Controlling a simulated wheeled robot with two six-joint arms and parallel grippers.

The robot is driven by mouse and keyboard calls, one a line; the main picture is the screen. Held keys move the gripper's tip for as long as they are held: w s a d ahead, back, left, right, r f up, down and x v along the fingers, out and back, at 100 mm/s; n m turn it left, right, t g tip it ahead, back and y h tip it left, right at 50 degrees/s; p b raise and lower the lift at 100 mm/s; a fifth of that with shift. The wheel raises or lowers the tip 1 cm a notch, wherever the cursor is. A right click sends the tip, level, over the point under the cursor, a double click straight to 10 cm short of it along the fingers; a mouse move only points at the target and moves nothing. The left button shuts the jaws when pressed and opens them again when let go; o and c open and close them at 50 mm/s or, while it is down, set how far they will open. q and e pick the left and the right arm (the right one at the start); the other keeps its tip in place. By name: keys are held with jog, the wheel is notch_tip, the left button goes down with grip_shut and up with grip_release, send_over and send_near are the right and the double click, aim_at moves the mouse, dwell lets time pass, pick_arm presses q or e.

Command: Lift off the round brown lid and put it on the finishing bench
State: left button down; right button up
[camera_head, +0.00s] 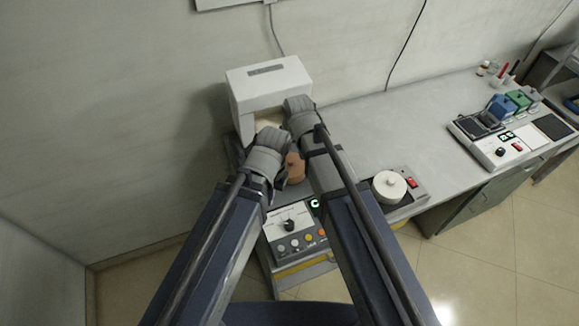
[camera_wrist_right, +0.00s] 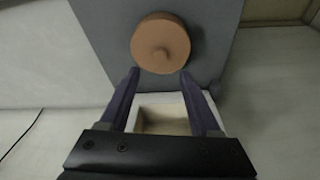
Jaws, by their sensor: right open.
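The round brown lid (camera_head: 294,168) shows partly between my two forearms in the head view. In the right wrist view the lid (camera_wrist_right: 160,45) lies on a grey surface, with a small knob on its face. My right gripper (camera_wrist_right: 168,75) is open, its two fingers apart and just short of the lid, with nothing between their tips. In the head view my right gripper (camera_head: 300,108) is beside the white machine, fingers hidden. My left gripper (camera_head: 270,142) is close to its left; its fingertips are hidden. A long grey bench (camera_head: 370,130) runs to the right; no label marks it as the finishing bench.
A white machine head (camera_head: 268,82) stands by the wall. A pale open-topped box (camera_wrist_right: 165,112) lies between my right fingers' bases. A control panel (camera_head: 290,222), a white round knobbed piece (camera_head: 389,186) and a device (camera_head: 495,140) are nearby. The bench middle is clear.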

aim_at(291, 160)
pick_arm(q)
jog(key=shift+f+b, duration=3.75)
jog(key=shift+f, duration=0.05)
pick_arm(e)
jog(key=shift+x, duration=3.95)
pick_arm(q)
jog(key=shift+r, duration=0.1)
pick_arm(e)
jog(key=shift+s+r, duration=0.1)
grip_shut()
